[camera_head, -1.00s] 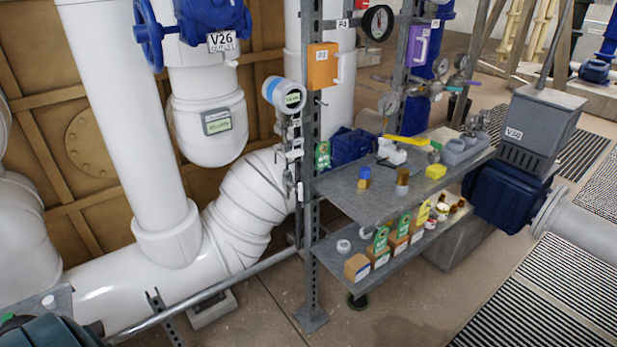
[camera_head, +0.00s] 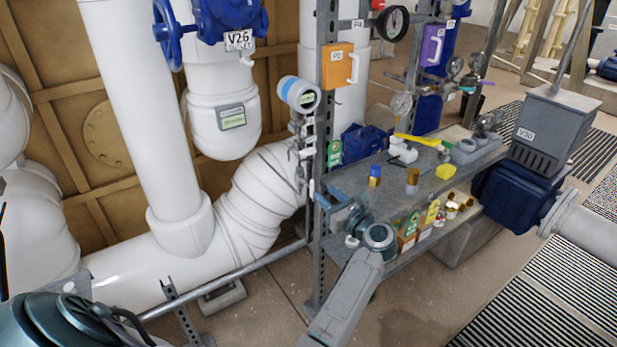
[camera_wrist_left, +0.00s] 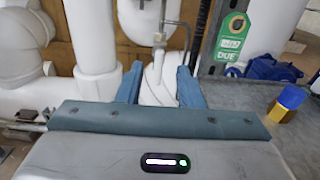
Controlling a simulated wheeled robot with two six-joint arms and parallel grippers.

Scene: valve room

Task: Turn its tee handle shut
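A small metal valve assembly (camera_head: 305,150) hangs on the rack post below a blue-and-white transmitter (camera_head: 299,94). In the left wrist view a thin metal stem with a short crossbar, apparently the tee handle (camera_wrist_left: 159,38), stands beyond the fingers, near the middle between them. My left gripper (camera_head: 328,197) is beside the rack post, at the left end of the upper shelf and below the valve assembly. Its two blue fingers (camera_wrist_left: 160,72) are spread apart with nothing gripped between them. Whether the handle is open or shut is too small to tell. My right gripper is not in view.
The upright rack post (camera_head: 322,130) stands close beside the gripper. The upper shelf (camera_head: 395,190) holds a blue-and-yellow piece (camera_head: 375,176) and several fittings. A white pipe elbow (camera_head: 262,190) lies behind. An inspection tag (camera_wrist_left: 232,38) hangs to the right in the left wrist view.

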